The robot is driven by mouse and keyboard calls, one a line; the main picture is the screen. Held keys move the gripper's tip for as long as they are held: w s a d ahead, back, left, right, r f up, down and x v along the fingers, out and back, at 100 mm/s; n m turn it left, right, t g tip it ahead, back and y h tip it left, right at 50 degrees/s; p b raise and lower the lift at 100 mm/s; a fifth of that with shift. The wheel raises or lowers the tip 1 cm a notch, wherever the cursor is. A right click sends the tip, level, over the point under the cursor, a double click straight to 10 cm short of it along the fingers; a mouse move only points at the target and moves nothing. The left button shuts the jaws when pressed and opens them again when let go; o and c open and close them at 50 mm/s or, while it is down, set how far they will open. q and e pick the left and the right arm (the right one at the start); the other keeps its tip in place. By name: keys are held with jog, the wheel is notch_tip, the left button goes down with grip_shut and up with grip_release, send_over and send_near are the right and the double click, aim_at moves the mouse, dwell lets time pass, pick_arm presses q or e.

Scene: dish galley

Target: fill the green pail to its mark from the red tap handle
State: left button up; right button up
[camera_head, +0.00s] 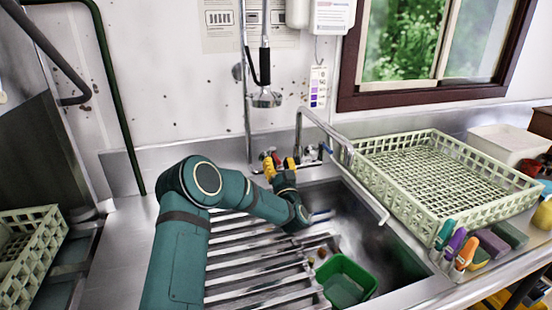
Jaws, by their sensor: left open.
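The green pail (364,272) stands upright at the front of the sink, beside the metal slats. I cannot make out its mark or a water level inside. The red tap handle (263,156) is at the back wall, largely covered by my left gripper (279,163). The gripper's yellow fingers are open at the handle; whether they touch it I cannot tell. The tap spout (324,125) arches up, then runs forward and right over the sink, its end at the right of the pail. No water stream shows. My right gripper is out of view.
A blue handle (327,148) is right of the red one. A spray head (265,98) hangs above. A pale green dish rack (438,214) stands right of the sink, with colored brushes and sponges in front. Metal slats (250,262) lie under my left arm.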

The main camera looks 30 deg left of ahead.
aim_at(276, 156)
pick_arm(q)
jog(key=shift+x, duration=1.6)
grip_shut()
